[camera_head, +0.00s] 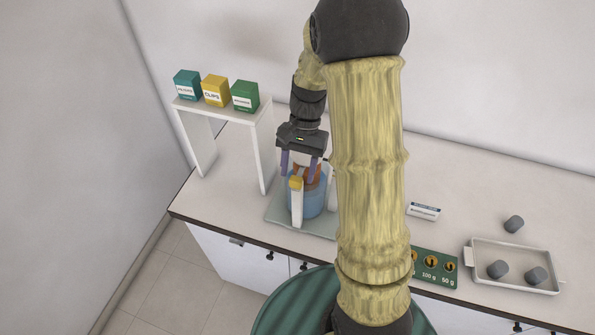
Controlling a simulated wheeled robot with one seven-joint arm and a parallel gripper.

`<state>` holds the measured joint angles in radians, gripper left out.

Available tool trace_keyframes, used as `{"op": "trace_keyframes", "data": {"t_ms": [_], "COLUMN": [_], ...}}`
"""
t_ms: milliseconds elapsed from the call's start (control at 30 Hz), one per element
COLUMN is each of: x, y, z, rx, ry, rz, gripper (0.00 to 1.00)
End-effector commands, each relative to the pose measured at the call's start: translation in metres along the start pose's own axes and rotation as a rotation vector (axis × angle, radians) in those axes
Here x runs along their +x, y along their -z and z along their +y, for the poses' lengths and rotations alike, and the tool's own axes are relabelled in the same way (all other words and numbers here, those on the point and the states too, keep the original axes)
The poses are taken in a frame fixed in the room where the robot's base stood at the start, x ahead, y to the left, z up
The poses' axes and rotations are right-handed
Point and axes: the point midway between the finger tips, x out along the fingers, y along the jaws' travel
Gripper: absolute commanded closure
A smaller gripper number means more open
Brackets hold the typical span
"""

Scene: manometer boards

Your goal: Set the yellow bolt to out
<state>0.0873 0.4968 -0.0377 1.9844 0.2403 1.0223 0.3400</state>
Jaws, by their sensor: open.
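A small yellow piece (296,183), likely the yellow bolt, sits at the top of a white upright post on the counter. The post stands in front of a blue round vessel (319,205) on a grey-green base plate (280,217). My gripper (300,170) points down just above and behind the yellow piece, with its purple fingers apart. Orange-brown parts show between and below the fingers. I cannot tell whether a finger touches the yellow piece. My arm hides the right side of the vessel and plate.
A white shelf (226,112) with teal, yellow and green boxes stands at the left. Right of my arm are a small label card (424,211), a green weight board (434,268) and a white tray (512,252) with grey cylinders. Another cylinder (514,224) lies behind the tray.

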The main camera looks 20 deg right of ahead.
Motion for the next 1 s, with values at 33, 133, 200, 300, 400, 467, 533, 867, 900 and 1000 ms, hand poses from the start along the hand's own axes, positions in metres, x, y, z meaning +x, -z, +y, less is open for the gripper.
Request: {"op": "trace_keyframes", "data": {"t_ms": [33, 133, 200, 300, 400, 467, 533, 867, 900, 1000], "x": [0.006, 0.015, 0.019, 0.02, 0.02, 0.02, 0.02, 0.019, 0.02, 0.024], "y": [-0.001, -0.001, -0.001, 0.0, 0.0, 0.0, 0.0, 0.0, -0.002, -0.011], "z": [0.0, 0.0, 0.0, 0.0, 0.0, 0.001, 0.001, 0.0, 0.0, -0.004], "rx": [-0.001, -0.001, -0.001, 0.0, 0.0, 0.001, 0.002, 0.001, 0.001, 0.0], "ry": [-0.003, -0.002, -0.002, -0.001, -0.001, 0.0, 0.0, 0.0, 0.0, 0.0], "rz": [-0.004, -0.001, -0.001, 0.0, 0.0, 0.0, 0.0, 0.0, 0.0, 0.001], "gripper": [0.49, 0.49, 0.49, 0.49, 0.49, 0.49, 0.63, 1.0, 1.0, 1.0]}}
